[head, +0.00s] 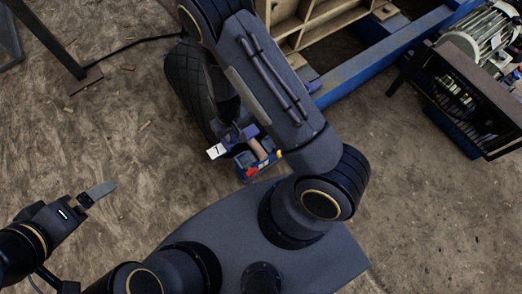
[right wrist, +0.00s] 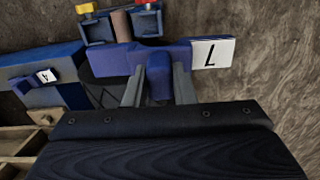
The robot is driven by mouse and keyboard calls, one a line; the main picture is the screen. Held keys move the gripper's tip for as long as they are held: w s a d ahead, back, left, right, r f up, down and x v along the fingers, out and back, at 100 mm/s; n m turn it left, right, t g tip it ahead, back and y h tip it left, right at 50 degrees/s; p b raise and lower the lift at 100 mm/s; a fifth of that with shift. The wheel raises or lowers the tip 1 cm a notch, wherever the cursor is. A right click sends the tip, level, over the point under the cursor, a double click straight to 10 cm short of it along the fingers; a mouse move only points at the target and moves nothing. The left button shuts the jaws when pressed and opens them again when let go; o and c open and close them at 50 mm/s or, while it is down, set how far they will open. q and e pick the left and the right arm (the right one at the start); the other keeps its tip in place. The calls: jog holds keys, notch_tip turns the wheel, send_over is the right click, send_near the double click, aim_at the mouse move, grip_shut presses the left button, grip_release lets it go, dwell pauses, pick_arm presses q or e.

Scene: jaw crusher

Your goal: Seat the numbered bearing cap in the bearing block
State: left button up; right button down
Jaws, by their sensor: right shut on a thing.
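The bearing cap (right wrist: 115,60) is blue-purple with a white tag whose mark looks like a 7. My right gripper (right wrist: 158,78) is shut on its middle lug, a finger on each side. In the head view the cap's white tag (head: 217,151) shows below my right forearm, which hides most of the gripper. A blue bearing block (head: 243,169) with a brownish shaft and red and yellow parts sits just beside the cap. The block also shows at the top of the right wrist view (right wrist: 98,32), beyond the cap; contact cannot be told. My left gripper (head: 102,190) is apart at lower left, its jaws seen edge-on.
A blue part tagged 4 (right wrist: 25,72) lies left of the cap in the right wrist view. A blue frame beam (head: 375,62) and wooden crusher body (head: 325,18) stand at the top. A dark tyre (head: 185,85) is close to my right arm. Bare dirt lies left.

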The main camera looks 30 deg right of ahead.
jog(key=s+a+f+b, duration=0.1)
jog(key=a+f+b, duration=0.2)
jog(key=f+b, duration=0.5)
pick_arm(q)
notch_tip(320, 180, down, 16)
jog(key=b, duration=0.5)
jog(key=shift+r, duration=0.2)
pick_arm(e)
jog(key=shift+w+d+f, duration=0.35)
jog(key=shift+d+f, duration=1.9)
jog(key=shift+f, duration=0.1)
jog(key=shift+w+d+f, duration=0.3)
jog(key=shift+d+f, duration=2)
jog(key=shift+f, duration=0.1)
jog(key=shift+w+d+f, duration=0.35)
jog(key=shift+d+f, duration=1.9)
jog(key=shift+f, duration=0.1)
pick_arm(q)
jog(key=shift+a+f, duration=0.1)
pick_arm(e)
jog(key=shift+f, duration=0.1)
jog(key=shift+f+b, duration=0.15)
jog(key=shift+b, duration=0.15)
jog(key=c, duration=1.2)
grip_release()
